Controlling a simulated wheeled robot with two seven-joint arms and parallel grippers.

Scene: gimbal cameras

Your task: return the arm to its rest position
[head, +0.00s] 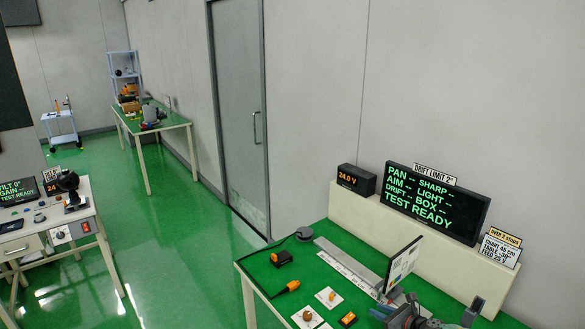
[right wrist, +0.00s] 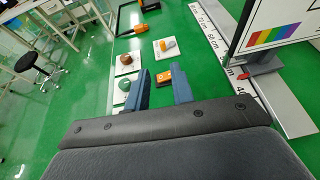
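My right gripper (head: 397,306) is at the lower right of the head view, above the green-topped table (head: 262,264). In the right wrist view its two blue-grey fingers (right wrist: 160,90) stand apart with a gap between them, and nothing is gripped. A small orange and black part (head: 348,319) lies on the table beside the gripper. In the wrist view this orange part (right wrist: 164,76) shows beyond the gap between the fingers. My left arm and gripper are not in view.
A chart board (head: 402,262) stands upright close to my right gripper, by a long ruler rail (head: 345,264). A display (head: 435,203) sits on a pale ledge behind. Small parts on white cards (head: 329,297) lie nearby. A stool (right wrist: 48,66) and open green floor show to the left.

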